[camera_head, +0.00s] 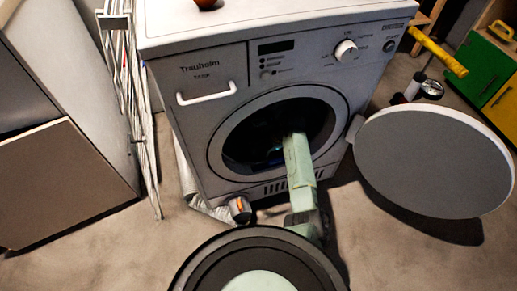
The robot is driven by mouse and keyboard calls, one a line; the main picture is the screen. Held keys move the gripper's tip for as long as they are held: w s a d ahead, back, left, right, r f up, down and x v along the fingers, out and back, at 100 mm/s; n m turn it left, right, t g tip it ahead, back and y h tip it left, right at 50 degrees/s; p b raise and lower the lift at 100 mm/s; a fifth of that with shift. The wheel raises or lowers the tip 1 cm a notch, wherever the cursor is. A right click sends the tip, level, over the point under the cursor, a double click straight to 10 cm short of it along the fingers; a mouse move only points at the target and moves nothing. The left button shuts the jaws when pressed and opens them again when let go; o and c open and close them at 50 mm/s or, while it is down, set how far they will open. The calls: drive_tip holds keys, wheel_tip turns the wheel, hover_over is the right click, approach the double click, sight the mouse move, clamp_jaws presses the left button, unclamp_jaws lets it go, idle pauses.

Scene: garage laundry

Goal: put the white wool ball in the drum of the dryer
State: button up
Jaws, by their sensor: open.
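The dryer (215,125), a white front-loader marked "Trauholm", stands in the middle with its round door (435,160) swung fully open to the right. The drum (250,135) is dark inside. My pale green arm reaches up from below and into the drum opening at its right half. My gripper is hidden in the dark of the drum, so I cannot make out its fingers. A faint bluish patch shows in the drum beside my arm, too dark to identify. I do not see the white wool ball; the inside of the drum is mostly hidden.
A folded drying rack (140,110) stands close to the dryer's left side, beside a grey panelled unit (65,185). A small orange-ended item (240,209) lies on the floor before the dryer. A yellow-handled tool (438,52) sticks out at right, near green and yellow cabinets (478,65).

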drive_tip(key=v, duration=0.8)
drive_tip(key=shift+p, duration=0.3)
drive_tip(key=shift+w+a, duration=0.1)
drive_tip(key=shift+a, duration=0.05)
